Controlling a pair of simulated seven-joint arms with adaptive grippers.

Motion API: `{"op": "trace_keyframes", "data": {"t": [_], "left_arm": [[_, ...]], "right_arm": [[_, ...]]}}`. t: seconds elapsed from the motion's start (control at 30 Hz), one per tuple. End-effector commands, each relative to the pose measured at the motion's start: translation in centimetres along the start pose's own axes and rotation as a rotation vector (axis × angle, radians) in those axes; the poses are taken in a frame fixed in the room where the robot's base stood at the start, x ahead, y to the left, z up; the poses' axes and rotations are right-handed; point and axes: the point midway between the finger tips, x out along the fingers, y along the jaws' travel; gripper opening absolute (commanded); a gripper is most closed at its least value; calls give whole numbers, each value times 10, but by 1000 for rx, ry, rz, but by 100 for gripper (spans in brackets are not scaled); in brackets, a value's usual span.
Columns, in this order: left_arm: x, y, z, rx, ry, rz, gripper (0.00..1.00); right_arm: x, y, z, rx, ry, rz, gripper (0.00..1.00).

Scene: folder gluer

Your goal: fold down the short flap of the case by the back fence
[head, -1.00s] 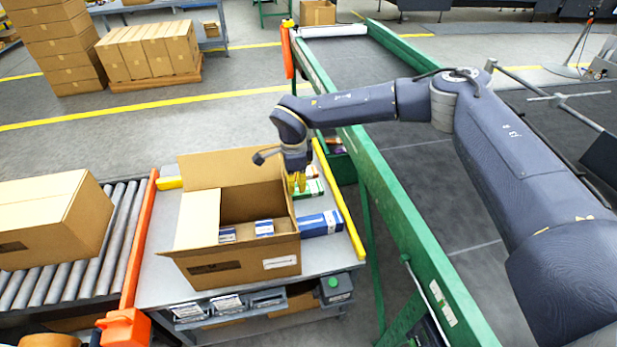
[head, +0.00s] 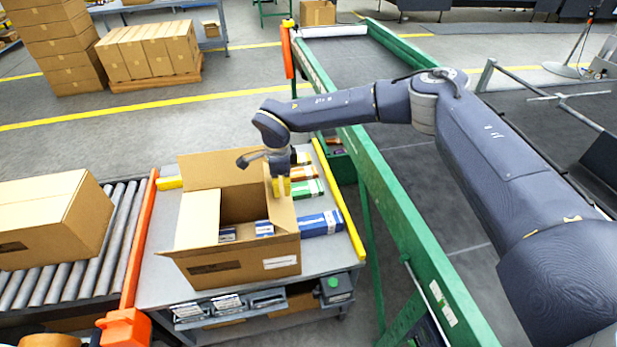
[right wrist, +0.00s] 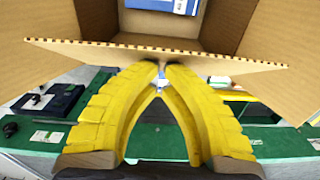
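The open brown case (head: 230,268) stands on the grey table with blue-and-white boxes (head: 264,228) inside. Its short flap on the right (head: 284,214) is raised and leans inward a little. The opposite short flap (head: 197,219) and the far long flap (head: 225,168) are also up. My right gripper (head: 281,194) is at the top of the right short flap. In the right wrist view its yellow fingers (right wrist: 163,68) converge with tips almost together, at the flap's cardboard edge (right wrist: 215,58), with nothing between them. Whether they touch it is unclear. My left gripper is not in view.
A yellow fence bar (head: 338,200) runs along the table's right edge, before the green conveyor frame (head: 405,235). Several small boxes, such as a blue one (head: 321,223), lie between case and bar. A closed carton (head: 52,218) sits on rollers at left.

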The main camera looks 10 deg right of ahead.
Motion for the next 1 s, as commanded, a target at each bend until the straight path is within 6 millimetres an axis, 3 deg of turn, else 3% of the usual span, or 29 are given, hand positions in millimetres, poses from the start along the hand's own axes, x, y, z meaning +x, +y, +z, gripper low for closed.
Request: {"op": "trace_keyframes", "data": {"t": [0.2, 0.57, 1.0], "left_arm": [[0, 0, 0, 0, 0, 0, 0], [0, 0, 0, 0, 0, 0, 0], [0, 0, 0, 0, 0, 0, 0]], "right_arm": [[6, 0, 14, 0, 0, 1, 0], [7, 0, 16, 1, 0, 0, 0], [22, 0, 36, 1, 0, 0, 0]]}}
